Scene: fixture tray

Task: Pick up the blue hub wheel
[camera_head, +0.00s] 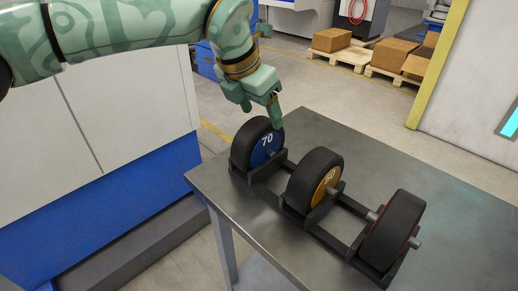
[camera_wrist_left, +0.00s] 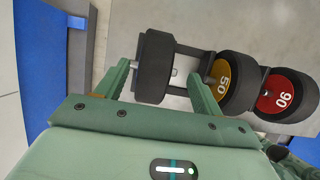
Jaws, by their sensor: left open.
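In the left wrist view the wheel (camera_wrist_left: 155,66) shows edge-on between the two open fingers. A gap shows on the right side; I cannot tell whether the left finger touches. Its blue face is hidden there. My right gripper is not in view.
A yellow hub wheel (camera_head: 315,178) marked 50 stands beside it in the tray, then a red hub wheel (camera_head: 392,230). The grey metal table (camera_head: 440,200) is bare right of the tray. A white and blue cabinet (camera_head: 95,140) stands at the left.

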